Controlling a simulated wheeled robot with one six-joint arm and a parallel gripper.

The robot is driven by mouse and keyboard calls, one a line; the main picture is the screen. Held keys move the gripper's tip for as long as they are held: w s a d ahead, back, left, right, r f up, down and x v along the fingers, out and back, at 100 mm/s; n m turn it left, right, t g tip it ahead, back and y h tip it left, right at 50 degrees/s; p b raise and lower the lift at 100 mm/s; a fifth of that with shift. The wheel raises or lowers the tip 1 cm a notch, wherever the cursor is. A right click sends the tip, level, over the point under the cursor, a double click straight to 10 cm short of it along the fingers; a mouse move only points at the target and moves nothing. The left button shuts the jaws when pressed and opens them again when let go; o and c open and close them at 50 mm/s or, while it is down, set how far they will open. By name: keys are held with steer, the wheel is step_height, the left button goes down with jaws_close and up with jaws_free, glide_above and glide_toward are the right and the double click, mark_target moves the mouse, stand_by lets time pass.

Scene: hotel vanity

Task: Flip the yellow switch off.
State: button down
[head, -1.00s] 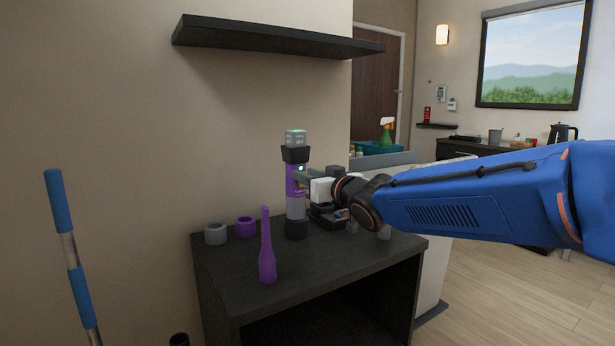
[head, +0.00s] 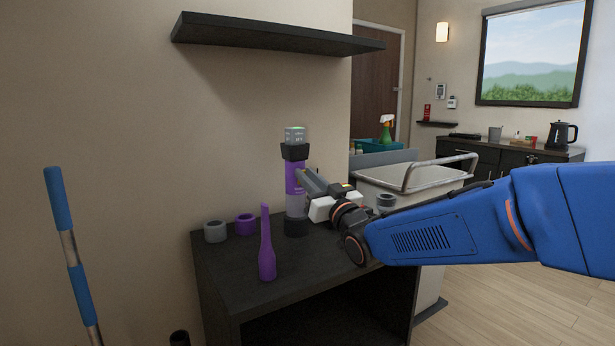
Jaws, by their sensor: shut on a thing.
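I cannot clearly make out a yellow switch. A small yellow patch (head: 347,185) shows at the top of my gripper's body; I cannot tell what it belongs to. My gripper (head: 302,180) reaches in from the right, its grey fingers at the side of an upright cylinder (head: 295,205) on the dark table. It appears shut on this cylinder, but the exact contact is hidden. The cylinder has black end caps, a purple upper part and a clear greyish lower part.
A purple bottle-like object (head: 266,247), a grey ring (head: 215,231) and a purple ring (head: 245,224) stand on the dark table (head: 225,265) left of my gripper. A dark shelf (head: 275,37) hangs above. A grey cart (head: 410,190) is behind my arm.

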steer(key=shift+f, duration=0.1)
stand_by(0.3)
steer(key=c, duration=1.6)
jaws_free()
steer(key=shift+c, duration=0.2)
steer(key=shift+s+d, duration=0.1)
steer(key=shift+s, duration=0.05)
steer(key=v, duration=1.7)
steer(key=shift+f, duration=0.35)
